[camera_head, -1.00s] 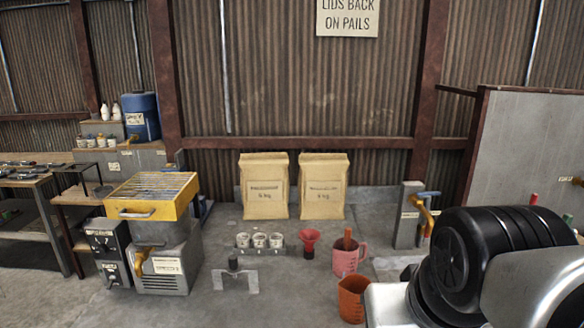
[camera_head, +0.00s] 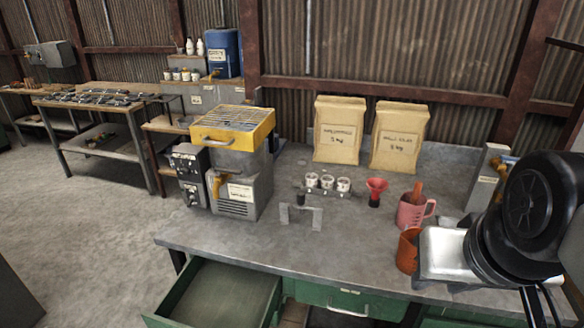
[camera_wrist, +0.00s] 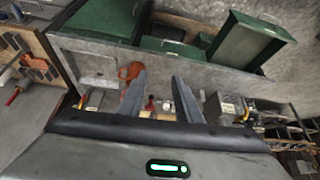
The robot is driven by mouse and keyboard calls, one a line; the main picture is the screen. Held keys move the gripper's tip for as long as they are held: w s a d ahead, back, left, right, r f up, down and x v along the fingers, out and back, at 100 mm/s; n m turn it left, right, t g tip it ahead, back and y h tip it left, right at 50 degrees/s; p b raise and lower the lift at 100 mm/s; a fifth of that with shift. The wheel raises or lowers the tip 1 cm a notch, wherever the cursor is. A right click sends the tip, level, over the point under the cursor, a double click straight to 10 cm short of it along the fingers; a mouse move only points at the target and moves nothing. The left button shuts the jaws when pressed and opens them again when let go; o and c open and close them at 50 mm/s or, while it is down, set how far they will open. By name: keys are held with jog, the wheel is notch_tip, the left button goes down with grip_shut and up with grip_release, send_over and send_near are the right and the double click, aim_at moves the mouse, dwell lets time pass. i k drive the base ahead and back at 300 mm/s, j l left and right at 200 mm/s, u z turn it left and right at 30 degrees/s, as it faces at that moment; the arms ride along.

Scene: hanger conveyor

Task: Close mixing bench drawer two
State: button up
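A grey workbench (camera_head: 400,255) has green drawers along its front edge. The left drawer (camera_head: 222,295) is pulled well out, with its empty-looking tray showing. The middle drawer (camera_head: 340,298) shows a green front with a label and a pale handle, and looks in line with the bench. The labels are too small to read, so I cannot tell which is drawer two. In the wrist view the pulled-out drawer (camera_wrist: 247,42) is at the upper right, with its handle. My gripper (camera_wrist: 160,88) is open and empty, away from the drawers. Its fingers are out of the head view.
On the bench stand a yellow-topped machine (camera_head: 232,128), two paper bags (camera_head: 340,130), small cups (camera_head: 328,182), a red funnel (camera_head: 376,190), a pink jug (camera_head: 414,212) and an orange jug (camera_head: 408,250) close to my arm. Open floor (camera_head: 80,230) lies left of the bench.

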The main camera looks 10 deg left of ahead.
aim_at(208, 293)
jog(key=u, duration=1.6)
jog(key=i+j+u, duration=0.4)
jog(key=i+u, duration=0.2)
